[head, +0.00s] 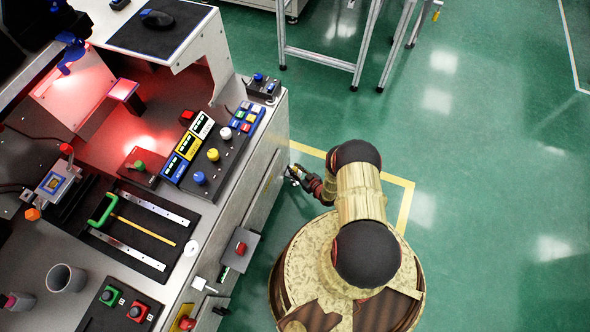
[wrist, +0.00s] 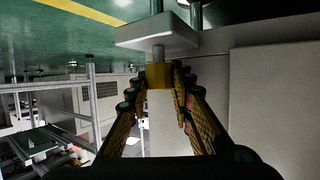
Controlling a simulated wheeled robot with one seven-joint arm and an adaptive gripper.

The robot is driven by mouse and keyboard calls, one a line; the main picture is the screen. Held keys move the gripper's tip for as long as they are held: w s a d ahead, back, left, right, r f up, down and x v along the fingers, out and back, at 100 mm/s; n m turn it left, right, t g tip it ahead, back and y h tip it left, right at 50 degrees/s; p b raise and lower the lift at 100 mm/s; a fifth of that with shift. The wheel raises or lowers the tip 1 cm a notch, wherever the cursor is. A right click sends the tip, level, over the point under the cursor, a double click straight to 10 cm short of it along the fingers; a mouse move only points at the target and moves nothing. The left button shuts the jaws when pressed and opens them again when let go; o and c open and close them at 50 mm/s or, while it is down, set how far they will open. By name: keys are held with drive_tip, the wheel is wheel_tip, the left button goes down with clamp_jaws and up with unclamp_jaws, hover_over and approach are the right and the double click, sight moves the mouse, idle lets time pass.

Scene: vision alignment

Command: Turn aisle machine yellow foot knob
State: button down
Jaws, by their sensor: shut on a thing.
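The yellow foot knob (wrist: 159,77) sits between the fingertips of my gripper (wrist: 160,82) in the wrist view. The fingers are shut on its two sides. A metal stem runs from the knob to a pale foot plate (wrist: 158,35), which lies toward the green floor at the top of this picture. In the head view my gripper (head: 296,175) is low against the right side of the machine (head: 265,155). The knob is hidden there.
My arm stands over open green floor (head: 480,200) to the right of the machine. Metal frame legs (head: 365,45) stand at the back. In the wrist view, pale machine panels (wrist: 272,85) are close on the right and a metal frame (wrist: 93,100) is on the left.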

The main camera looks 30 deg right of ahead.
drive_tip(key=shift+a+m+h, duration=0.1)
drive_tip(key=shift+m+h, duration=0.2)
drive_tip(key=m+h, duration=0.3)
drive_tip(key=h, duration=0.1)
drive_tip(key=shift+a, duration=0.15)
drive_tip(key=shift+d+m+g+h, duration=0.1)
drive_tip(key=shift+m+g+h, duration=0.5)
drive_tip(key=shift+m+h, duration=0.7)
drive_tip(key=shift+d+m+g+h, duration=0.1)
drive_tip(key=shift+m+g+h, duration=0.5)
drive_tip(key=shift+m+h, duration=0.65)
drive_tip(key=c, duration=1.8)
unclamp_jaws()
drive_tip(key=v, duration=1.2)
